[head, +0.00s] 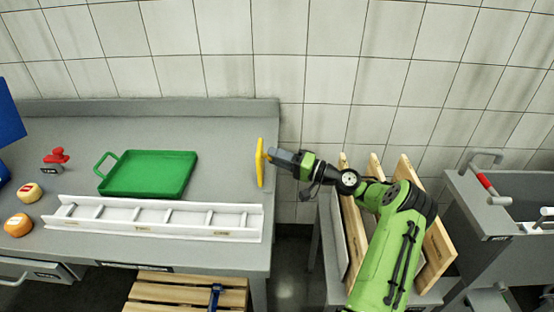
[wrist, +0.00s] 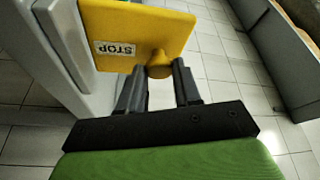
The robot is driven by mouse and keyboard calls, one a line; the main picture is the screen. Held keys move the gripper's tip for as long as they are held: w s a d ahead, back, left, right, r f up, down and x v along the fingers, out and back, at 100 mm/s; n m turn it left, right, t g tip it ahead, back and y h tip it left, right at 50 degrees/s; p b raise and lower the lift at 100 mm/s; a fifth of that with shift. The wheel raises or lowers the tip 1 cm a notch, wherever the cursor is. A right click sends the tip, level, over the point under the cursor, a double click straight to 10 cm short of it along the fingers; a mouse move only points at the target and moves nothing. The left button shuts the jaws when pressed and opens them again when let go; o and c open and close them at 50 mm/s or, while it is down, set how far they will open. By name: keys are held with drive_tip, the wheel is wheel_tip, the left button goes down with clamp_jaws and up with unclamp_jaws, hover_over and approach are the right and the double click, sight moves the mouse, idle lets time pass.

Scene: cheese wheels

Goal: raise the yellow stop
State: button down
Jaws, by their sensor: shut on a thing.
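The yellow stop (head: 260,162) is a flat plate at the right end of the white ramp with crossbars (head: 150,218) on the grey table. In the head view it stands upright, seen nearly edge-on. In the wrist view the yellow stop (wrist: 135,32) carries a white "STOP" label and a round yellow knob. My gripper (head: 272,155) reaches it from the right. In the wrist view my gripper (wrist: 160,75) has its two dark fingers on either side of the knob, shut on it.
A green tray (head: 148,173) lies behind the ramp. Wooden boards (head: 430,250) stand upright near my arm.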

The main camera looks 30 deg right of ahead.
idle(0.4)
drive_tip(key=c, duration=0.8)
unclamp_jaws()
drive_tip(key=shift+f, duration=0.1)
